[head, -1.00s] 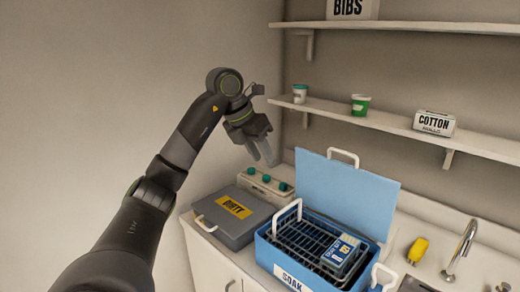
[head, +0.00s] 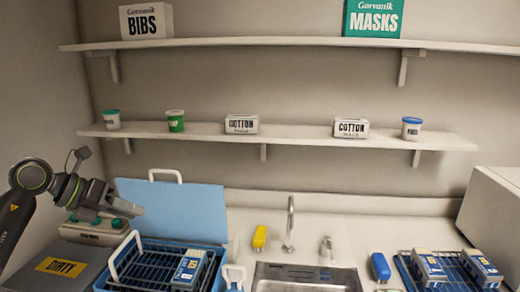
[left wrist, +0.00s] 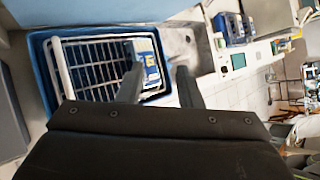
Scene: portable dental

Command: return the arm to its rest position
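My left arm comes in from the left in the head view. My left gripper (head: 130,208) is in the air in front of the raised blue lid, above the back left of the blue soak tub (head: 103,284). In the left wrist view its two fingers (left wrist: 158,86) stand apart with nothing between them, so it is open and empty. The tub (left wrist: 44,85) with its wire basket shows beyond the fingers there. My right gripper is in neither view.
A grey DIRTY box (head: 85,262) stands left of the tub. The blue lid (head: 195,210) stands upright behind it. A labelled cassette (head: 189,268) lies in the basket. A sink (head: 306,280), yellow bottle (head: 260,238) and blue bottle (head: 380,267) are to the right. Shelves run above.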

